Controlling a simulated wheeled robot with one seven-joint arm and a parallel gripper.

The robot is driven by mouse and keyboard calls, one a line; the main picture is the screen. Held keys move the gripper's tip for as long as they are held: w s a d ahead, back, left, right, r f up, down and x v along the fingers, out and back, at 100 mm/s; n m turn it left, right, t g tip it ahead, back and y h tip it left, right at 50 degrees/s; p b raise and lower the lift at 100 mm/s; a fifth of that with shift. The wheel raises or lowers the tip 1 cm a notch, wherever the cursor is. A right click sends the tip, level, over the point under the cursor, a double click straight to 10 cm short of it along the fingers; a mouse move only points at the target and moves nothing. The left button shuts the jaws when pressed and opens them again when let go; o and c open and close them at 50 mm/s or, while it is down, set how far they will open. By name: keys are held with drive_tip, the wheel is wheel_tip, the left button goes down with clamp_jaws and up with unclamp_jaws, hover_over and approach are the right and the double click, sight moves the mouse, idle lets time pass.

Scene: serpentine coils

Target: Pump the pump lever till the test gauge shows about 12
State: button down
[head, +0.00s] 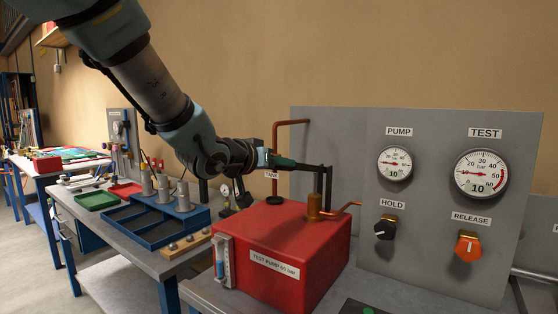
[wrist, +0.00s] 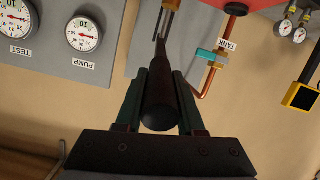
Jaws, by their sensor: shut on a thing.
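The pump lever (head: 310,166) has a dark grip and stands out roughly level to the left above the red test pump (head: 285,260). My gripper (head: 272,160) is shut on the lever's grip. In the wrist view the dark grip (wrist: 160,100) lies between both fingers (wrist: 160,108). The test gauge (head: 481,173) is on the grey panel at right and reads 10 in large figures. The smaller pump gauge (head: 395,163) also reads 10. Both gauges show in the wrist view too, the test gauge (wrist: 15,22) cut by the edge.
Below the gauges are a black HOLD knob (head: 385,228) and an orange RELEASE knob (head: 467,246). A copper pipe with the TANK tag (wrist: 225,45) runs near the lever. A bench with a blue tray (head: 150,222) and a green tray (head: 96,200) lies to the left.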

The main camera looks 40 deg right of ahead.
drive_tip(key=c, duration=0.5)
unclamp_jaws()
drive_tip(key=b+v, duration=0.1)
drive_tip(key=v, duration=1)
drive_tip(key=shift+b, duration=0.3)
